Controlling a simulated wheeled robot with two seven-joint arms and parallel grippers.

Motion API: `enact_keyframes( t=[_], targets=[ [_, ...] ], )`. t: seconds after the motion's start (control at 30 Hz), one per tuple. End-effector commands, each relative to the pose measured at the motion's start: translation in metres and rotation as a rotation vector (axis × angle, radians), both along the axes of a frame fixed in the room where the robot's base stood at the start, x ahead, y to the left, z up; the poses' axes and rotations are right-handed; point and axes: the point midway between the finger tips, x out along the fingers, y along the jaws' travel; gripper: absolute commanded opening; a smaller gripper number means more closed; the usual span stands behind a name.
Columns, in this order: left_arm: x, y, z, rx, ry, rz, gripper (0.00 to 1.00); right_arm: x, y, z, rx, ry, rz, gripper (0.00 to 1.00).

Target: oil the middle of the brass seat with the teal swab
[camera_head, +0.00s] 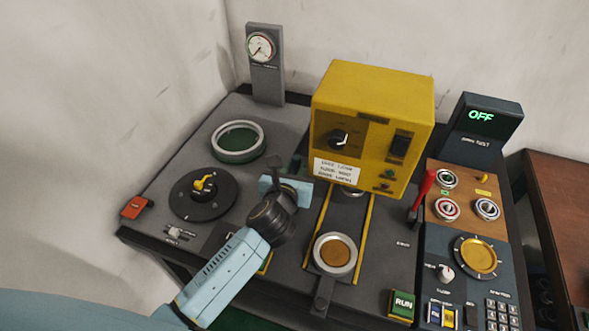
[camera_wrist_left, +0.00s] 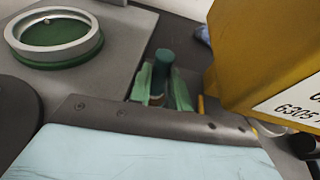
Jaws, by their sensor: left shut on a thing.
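My left gripper (camera_head: 285,175) is over the middle of the grey bench, just left of the yellow machine. In the left wrist view its fingers (camera_wrist_left: 161,88) are shut on the teal swab (camera_wrist_left: 163,58), whose teal top stands up between them. The swab's lower end is hidden, and the wrist largely hides it in the head view. A brass disc (camera_head: 335,251) lies inside a pale ring on the slide, to the right of and nearer than the gripper. A larger brass disc (camera_head: 478,257) sits on the right panel. I cannot tell which is the seat. My right gripper is out of view.
The yellow machine (camera_head: 370,110) stands tall beside the gripper. A ring (camera_head: 238,141) with a green middle and a black dial (camera_head: 203,194) lie left. A red lever (camera_head: 421,190) rises right of the slide. A gauge post (camera_head: 265,85) stands behind.

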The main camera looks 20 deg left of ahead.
Motion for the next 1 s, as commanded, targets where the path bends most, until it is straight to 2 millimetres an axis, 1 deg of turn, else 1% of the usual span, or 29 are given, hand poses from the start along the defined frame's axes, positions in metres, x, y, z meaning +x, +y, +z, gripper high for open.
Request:
enact_keyframes(
  t=[0.37, 1.0],
  targets=[
    [0.0002, 0.0, 0.0003, 0.0, -0.001, 0.0, 0.0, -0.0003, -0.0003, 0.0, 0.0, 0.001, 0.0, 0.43],
    [0.0, 0.0001, -0.0072, 0.0, 0.0, 0.0, 0.0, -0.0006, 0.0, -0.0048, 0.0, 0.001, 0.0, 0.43]
  ],
)
